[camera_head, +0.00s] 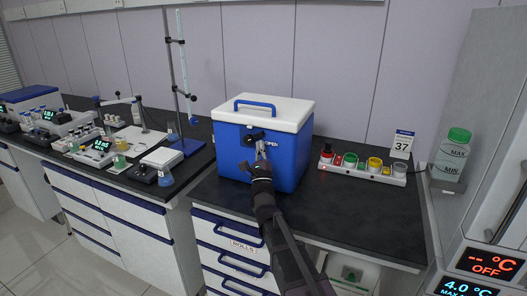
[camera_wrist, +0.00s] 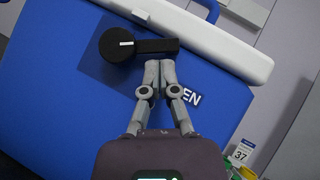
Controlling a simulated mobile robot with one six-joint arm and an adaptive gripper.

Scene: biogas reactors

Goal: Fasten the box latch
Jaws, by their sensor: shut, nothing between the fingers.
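A blue box (camera_head: 290,172) with a white lid (camera_head: 285,112) and a blue handle stands on the dark bench; the lid is down. In the wrist view, a black latch (camera_wrist: 118,46) with a round hub and a bar is on the blue front just below the white lid (camera_wrist: 215,42). Its bar lies roughly along the lid edge and does not cross it. My gripper (camera_wrist: 160,66) is shut and empty, its fingertips just below the bar; I cannot tell whether they touch it. My gripper (camera_head: 261,146) partly hides the box front and its "OPEN" lettering in the head view.
A stand with a glass column (camera_head: 183,90) and lab instruments are at left. Bare bench (camera_head: 350,210) lies right of my arm.

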